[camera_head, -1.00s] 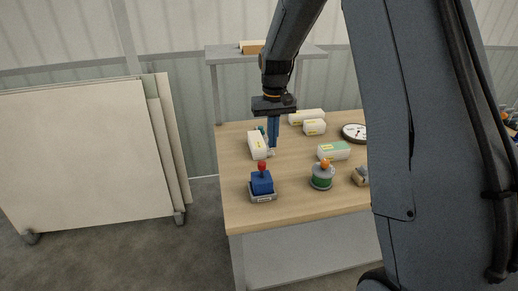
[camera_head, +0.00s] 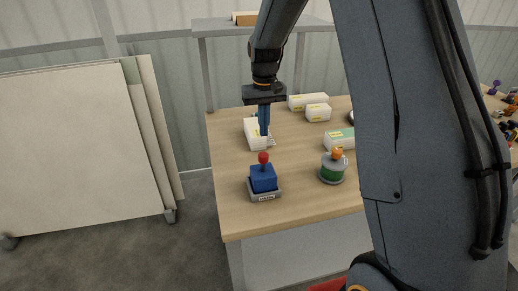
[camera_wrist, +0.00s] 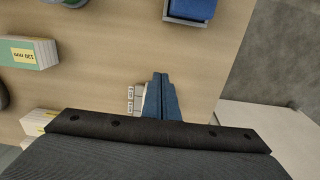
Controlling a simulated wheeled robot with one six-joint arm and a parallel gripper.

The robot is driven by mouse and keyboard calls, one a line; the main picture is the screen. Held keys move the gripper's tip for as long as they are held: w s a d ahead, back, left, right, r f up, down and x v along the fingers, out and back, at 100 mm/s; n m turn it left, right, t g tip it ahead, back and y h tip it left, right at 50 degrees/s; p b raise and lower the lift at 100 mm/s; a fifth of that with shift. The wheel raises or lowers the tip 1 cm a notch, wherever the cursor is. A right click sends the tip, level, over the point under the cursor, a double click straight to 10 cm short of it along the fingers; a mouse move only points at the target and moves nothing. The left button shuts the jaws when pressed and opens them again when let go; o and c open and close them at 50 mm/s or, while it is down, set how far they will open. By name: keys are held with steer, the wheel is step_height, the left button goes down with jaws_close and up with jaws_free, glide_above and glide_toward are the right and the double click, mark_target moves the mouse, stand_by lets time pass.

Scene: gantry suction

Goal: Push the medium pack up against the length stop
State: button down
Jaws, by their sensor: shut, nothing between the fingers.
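Several packs with yellow labels lie on the table. A white one (camera_head: 251,137) lies at the left, its right side partly hidden by my gripper. A green-white one (camera_head: 339,140) lies farther right; its label reads 130 mm in the wrist view (camera_wrist: 36,52). A long white one (camera_head: 308,101) and a shorter one (camera_head: 318,112) lie at the back. I cannot tell by name which is the medium pack, nor identify the length stop. My gripper (camera_head: 265,134) is shut and empty, pointing down close beside the left white pack; contact is unclear. Its blue fingers show in the wrist view (camera_wrist: 160,78).
A small pale slotted piece (camera_wrist: 136,98) sits beside the fingers. A blue block with a red knob (camera_head: 263,177) stands on a grey base in front. A green cylinder with an orange knob (camera_head: 333,168) stands to its right. The front-left tabletop is bare.

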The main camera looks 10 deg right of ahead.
mark_target(260, 145)
step_height(260, 145, down, 11)
steer(key=p, duration=0.2)
steer(key=shift+w+r+p, duration=0.1)
steer(key=shift+w+p, duration=0.05)
steer(key=shift+p, duration=0.25)
steer(key=w+p, duration=0.1)
steer(key=w, duration=0.2)
steer(key=shift+w, duration=0.55)
